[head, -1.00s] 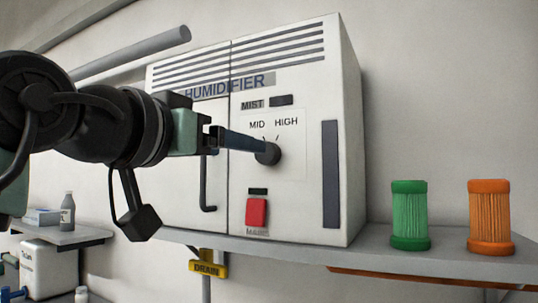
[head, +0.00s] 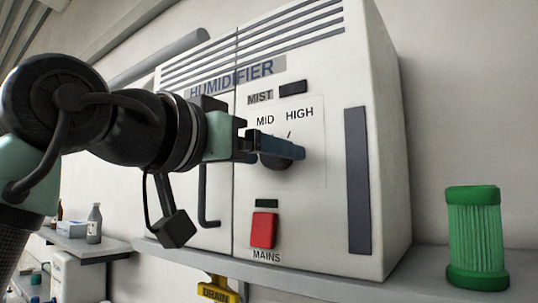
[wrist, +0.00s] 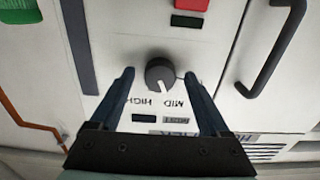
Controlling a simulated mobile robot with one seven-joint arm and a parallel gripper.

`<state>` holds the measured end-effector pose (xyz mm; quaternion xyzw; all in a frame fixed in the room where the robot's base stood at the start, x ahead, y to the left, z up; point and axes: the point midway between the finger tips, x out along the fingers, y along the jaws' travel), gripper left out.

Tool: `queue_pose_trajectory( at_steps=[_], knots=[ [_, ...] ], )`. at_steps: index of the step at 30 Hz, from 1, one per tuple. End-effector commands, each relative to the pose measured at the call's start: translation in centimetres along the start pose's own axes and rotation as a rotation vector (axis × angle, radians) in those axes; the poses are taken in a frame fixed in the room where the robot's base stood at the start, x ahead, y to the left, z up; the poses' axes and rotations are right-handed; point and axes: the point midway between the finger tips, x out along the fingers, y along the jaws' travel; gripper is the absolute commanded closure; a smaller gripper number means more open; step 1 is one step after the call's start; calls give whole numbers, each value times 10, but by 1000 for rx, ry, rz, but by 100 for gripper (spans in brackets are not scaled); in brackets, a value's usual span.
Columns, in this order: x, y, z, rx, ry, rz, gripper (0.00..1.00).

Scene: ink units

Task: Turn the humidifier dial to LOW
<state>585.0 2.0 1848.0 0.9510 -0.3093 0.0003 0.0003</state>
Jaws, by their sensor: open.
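The humidifier (head: 340,215) is a white wall cabinet with a dark, round dial (head: 277,163) on its front. MID and HIGH show above the dial in the head view; I cannot see the LOW label. My gripper (head: 297,148) is open at the dial, its blue fingers partly covering it. In the wrist view, which is upside down, the dial (wrist: 160,75) sits between the two spread fingertips of my gripper (wrist: 160,74), with gaps on both sides. A light mark shows on the knob's lower side there, toward the MID and HIGH lettering.
A red MAINS switch (head: 263,230) is below the dial. A dark door handle (head: 208,195) stands out to the left. A green filter cartridge (head: 475,238) stands on the shelf (head: 420,262) to the right.

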Motion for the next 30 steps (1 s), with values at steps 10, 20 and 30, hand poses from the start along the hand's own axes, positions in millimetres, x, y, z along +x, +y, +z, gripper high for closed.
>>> queue_pose_trajectory(
  at_steps=[10,20,30],
  knots=[
    [0,0,0,0,0,0,62],
    [0,0,0,-1,0,0,100],
    [1,1,0,-97,0,2,100]
  ],
)
